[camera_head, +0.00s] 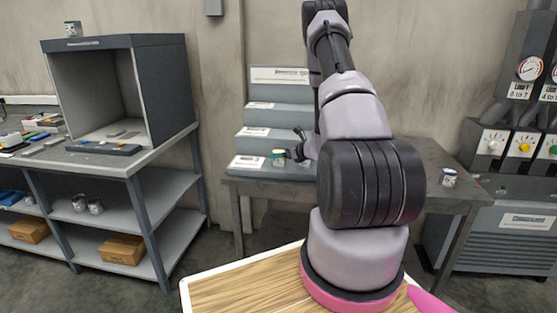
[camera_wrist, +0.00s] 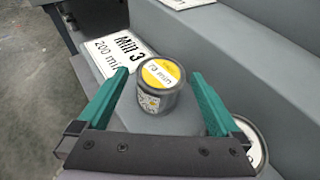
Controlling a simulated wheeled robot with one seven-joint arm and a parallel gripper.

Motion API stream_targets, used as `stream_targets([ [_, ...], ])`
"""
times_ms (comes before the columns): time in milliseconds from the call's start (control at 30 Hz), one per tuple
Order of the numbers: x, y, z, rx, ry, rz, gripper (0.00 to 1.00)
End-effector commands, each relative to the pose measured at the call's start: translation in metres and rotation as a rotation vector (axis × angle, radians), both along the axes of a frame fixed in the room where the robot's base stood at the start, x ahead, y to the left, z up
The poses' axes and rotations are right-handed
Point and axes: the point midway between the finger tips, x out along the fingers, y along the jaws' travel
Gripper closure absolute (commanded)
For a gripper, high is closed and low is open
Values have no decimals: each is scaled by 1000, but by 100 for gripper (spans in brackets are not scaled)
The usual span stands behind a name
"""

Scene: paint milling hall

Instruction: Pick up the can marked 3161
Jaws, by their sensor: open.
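A small grey metal can (camera_wrist: 162,98) with a yellow and white lid label reading "70 min" or similar stands upright in the middle of the wrist view. I cannot read 3161 on it. My gripper (camera_wrist: 160,74) is open, its two green fingers on either side of this can, with visible gaps. A second can (camera_wrist: 250,142) is partly hidden behind the right finger at the lower right. In the head view my gripper (camera_head: 300,150) is at the lowest step of the grey stepped rack (camera_head: 283,121), small and partly hidden by my arm.
A "Mill 3, 200 min" card (camera_wrist: 110,52) lies beside the can, and a grey step wall (camera_wrist: 235,50) rises on the right. Another can (camera_head: 449,177) stands on the table at right. A grey booth (camera_head: 118,90) and shelves with cans (camera_head: 88,204) and boxes stand left.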

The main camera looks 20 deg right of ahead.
Motion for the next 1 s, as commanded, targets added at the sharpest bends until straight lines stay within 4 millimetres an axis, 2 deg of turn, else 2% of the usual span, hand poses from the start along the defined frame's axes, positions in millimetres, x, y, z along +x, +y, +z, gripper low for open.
stream_targets([
  [167, 17, 5, -8, -2, -1, 1, 0],
  [400, 19, 5, -8, 0, 0, -1, 0],
  [467, 19, 5, -8, -1, 0, -1, 19],
  [600, 19, 5, -8, -1, 0, -1, 73],
  [667, 19, 5, -8, -1, 0, -1, 93],
  [1000, 19, 5, -2, -1, -2, -1, 93],
])
